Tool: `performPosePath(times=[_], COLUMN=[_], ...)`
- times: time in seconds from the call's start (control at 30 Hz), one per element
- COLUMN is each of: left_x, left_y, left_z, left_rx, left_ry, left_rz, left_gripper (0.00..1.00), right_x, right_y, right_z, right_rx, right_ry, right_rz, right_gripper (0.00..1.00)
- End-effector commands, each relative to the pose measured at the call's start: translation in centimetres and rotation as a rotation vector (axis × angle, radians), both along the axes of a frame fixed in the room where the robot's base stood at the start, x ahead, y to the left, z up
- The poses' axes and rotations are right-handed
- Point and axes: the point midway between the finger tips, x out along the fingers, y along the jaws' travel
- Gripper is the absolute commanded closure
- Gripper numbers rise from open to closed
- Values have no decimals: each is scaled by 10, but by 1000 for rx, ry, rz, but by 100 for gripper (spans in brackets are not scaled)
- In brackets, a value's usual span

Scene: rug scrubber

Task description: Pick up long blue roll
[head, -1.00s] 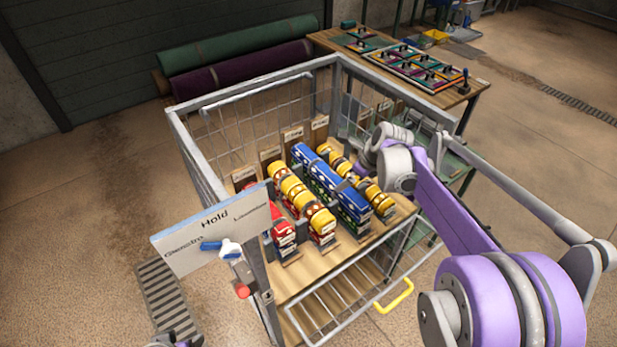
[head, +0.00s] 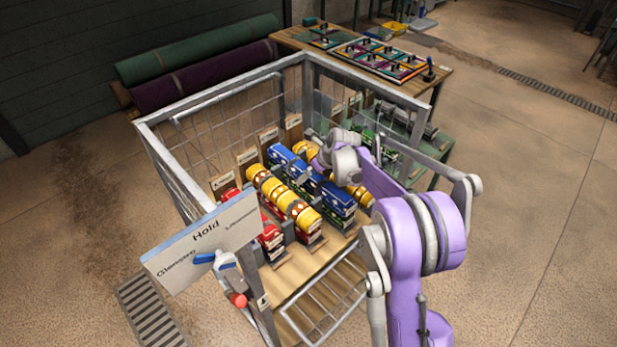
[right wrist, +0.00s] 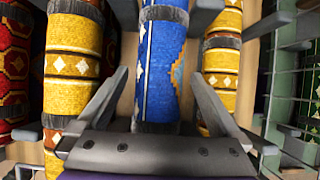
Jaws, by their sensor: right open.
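The long blue roll (head: 338,199) lies in the wire cage between two yellow rolls, with dark bands around it. Its middle is partly hidden by my right gripper (head: 318,168) in the head view. In the right wrist view the blue roll (right wrist: 162,70) runs straight away from the palm. My right gripper (right wrist: 160,88) is open, with one finger on each side of the blue roll. I cannot tell whether the fingers touch it. My left gripper is not in view.
A yellow patterned roll (right wrist: 75,62) lies left of the blue one and another yellow roll (right wrist: 221,58) right of it. Red rolls (head: 268,236) lie farther left. The metal cage frame (head: 222,90) surrounds them.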

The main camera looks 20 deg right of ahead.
Motion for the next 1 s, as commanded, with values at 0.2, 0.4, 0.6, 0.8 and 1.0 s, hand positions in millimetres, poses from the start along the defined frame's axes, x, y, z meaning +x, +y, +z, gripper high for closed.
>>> performPosePath(times=[0.2, 0.4, 0.6, 0.8, 1.0], left_x=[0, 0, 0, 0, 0], left_y=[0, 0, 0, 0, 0], left_z=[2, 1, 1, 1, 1], left_rx=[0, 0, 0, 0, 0], left_ry=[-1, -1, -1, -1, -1], left_rz=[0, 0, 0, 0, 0], left_gripper=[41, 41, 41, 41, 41], right_x=[12, 13, 13, 13, 13], right_y=[5, 5, 5, 5, 5], right_z=[-22, -24, -24, -24, -24], right_rx=[0, 0, 0, 0, 0], right_ry=[0, 0, 0, 0, 0], right_rz=[1, 1, 1, 1, 1], right_gripper=[0, 0, 27, 63, 99])
